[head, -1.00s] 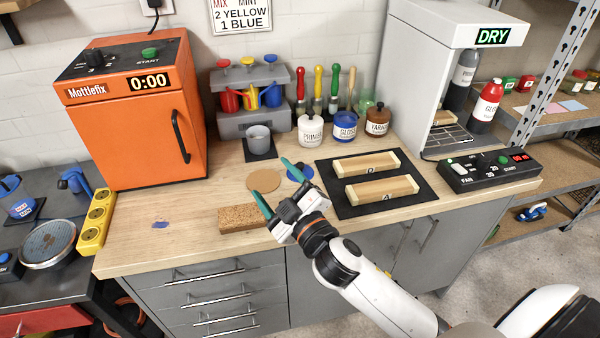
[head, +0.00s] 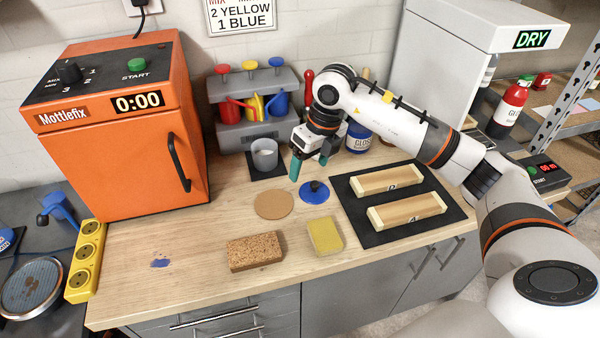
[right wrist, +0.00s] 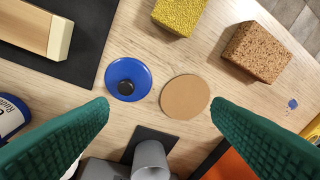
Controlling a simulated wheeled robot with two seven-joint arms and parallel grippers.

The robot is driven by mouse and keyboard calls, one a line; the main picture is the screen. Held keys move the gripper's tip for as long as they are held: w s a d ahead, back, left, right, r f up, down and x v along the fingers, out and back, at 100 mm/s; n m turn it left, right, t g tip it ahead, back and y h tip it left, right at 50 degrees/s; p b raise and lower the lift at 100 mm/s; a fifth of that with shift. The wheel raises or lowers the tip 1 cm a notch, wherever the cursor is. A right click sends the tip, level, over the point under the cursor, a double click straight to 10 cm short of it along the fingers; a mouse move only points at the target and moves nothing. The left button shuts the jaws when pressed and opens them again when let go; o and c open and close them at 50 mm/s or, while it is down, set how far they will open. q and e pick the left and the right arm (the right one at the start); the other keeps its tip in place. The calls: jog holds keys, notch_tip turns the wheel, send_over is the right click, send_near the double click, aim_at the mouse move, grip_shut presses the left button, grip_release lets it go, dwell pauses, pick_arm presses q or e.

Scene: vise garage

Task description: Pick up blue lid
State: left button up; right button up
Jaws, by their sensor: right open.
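The blue lid (head: 314,191) is a flat round disc with a dark knob, lying on the wooden workbench just right of a tan round disc (head: 274,205). It also shows in the right wrist view (right wrist: 138,75), flat and unobstructed, with the tan disc (right wrist: 186,97) beside it. My right gripper (head: 309,165) is above the bench, pointing down, close over the back of the blue lid. Its green fingers (right wrist: 160,112) are spread wide and hold nothing. My left gripper is not in view.
A grey cup (head: 265,155) stands behind the discs. A black mat (head: 440,222) with two wooden blocks is at right. The bench's front left is mostly clear.

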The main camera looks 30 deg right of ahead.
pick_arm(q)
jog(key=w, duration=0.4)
pick_arm(e)
jog(key=w+d+h, duration=0.1)
jog(key=w+d, duration=0.1)
jog(key=d, duration=0.1)
jog(key=p, duration=0.2)
send_over(316, 185)
jog(key=shift+m, duration=0.3)
jog(key=f, duration=0.5)
jog(key=shift+s+f, duration=0.1)
jog(key=shift+s, duration=0.1)
jog(key=shift+w+f, duration=0.15)
jog(key=shift+f, duration=0.15)
jog(key=f, duration=0.1)
jog(key=f+p, duration=0.1)
jog(key=f, duration=0.2)
jog(key=shift+w+d+f, duration=0.1)
jog(key=shift+w, duration=0.15)
jog(key=shift+f, duration=0.3)
jog(key=shift+w+f, duration=0.1)
jog(key=c, duration=0.9)
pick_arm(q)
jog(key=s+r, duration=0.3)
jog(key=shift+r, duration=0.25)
pick_arm(e)
jog(key=shift+s, duration=0.2)
grip_shut()
